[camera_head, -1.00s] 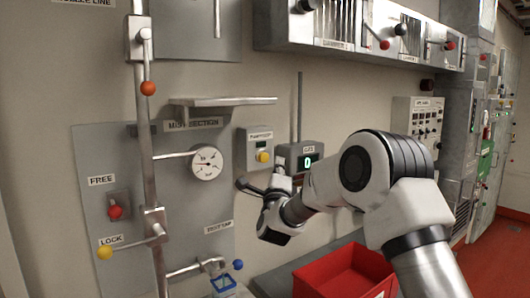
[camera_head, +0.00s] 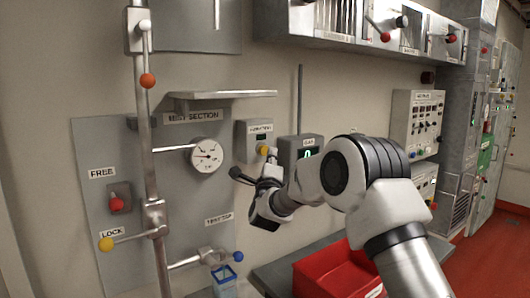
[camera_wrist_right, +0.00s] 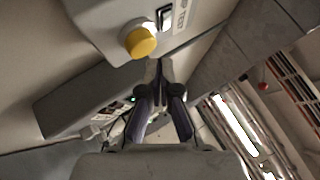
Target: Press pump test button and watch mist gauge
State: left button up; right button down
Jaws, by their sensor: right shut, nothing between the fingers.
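The pump test box (camera_head: 241,146) is a small grey wall box with a yellow round button. The yellow button (camera_head: 262,149) also shows large in the right wrist view (camera_wrist_right: 138,41). My right gripper (camera_head: 271,154) is shut and empty, with its fingertips close to the button. In the right wrist view the closed fingertips (camera_wrist_right: 159,66) lie just below and right of the button; I cannot tell whether they touch it. The white round gauge (camera_head: 206,155) is on the test section panel at left, in plain view, its reading too small to make out. My left gripper is not in view.
A grey display box with green digits (camera_head: 307,152) hangs right of the pump test box, partly behind my right arm. A shelf (camera_head: 220,95) juts out above the gauge. A red bin (camera_head: 335,268) stands below. Levers and a pipe (camera_head: 150,130) are at left.

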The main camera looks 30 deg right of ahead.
dwell(0.7)
jog(key=shift+w+b, duration=0.4)
jog(key=shift+w, duration=0.65)
dwell(0.8)
jog(key=shift+s+b, duration=1.05)
jog(key=shift+b, duration=0.05)
